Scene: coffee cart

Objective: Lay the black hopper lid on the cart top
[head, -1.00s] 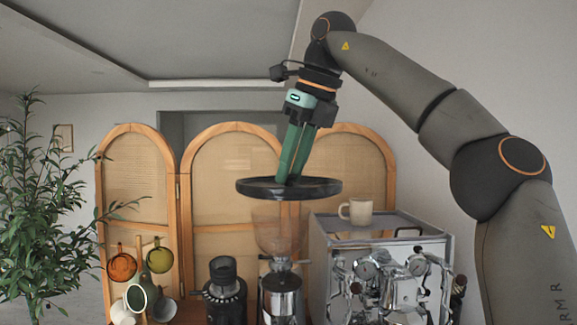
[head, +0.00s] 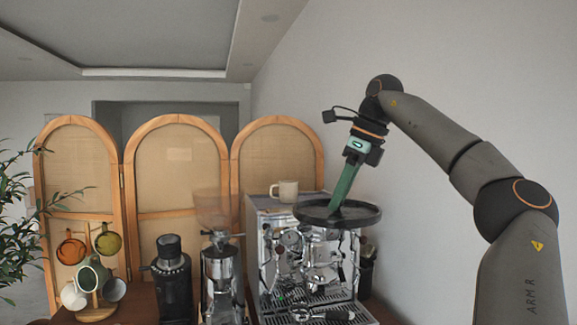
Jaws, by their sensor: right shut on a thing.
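The black hopper lid (head: 314,212) is a wide, round, shallow disc, held roughly level in the air. In the head view it overlaps the front right of the espresso machine. My right gripper (head: 337,206) points down and is shut on the lid near its middle; its fingertips meet the lid's top. The grinder (head: 219,269) stands left of the machine, and its clear hopper (head: 213,209) is open at the top. The wooden cart top (head: 139,305) shows at the bottom left. My left gripper is not in view.
The espresso machine (head: 276,235) carries a cream mug (head: 285,190) on top. A portafilter (head: 325,314) lies at its front. A small black grinder (head: 173,279) and a mug tree with several mugs (head: 95,274) stand to the left. A dark container (head: 367,268) stands right of the machine.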

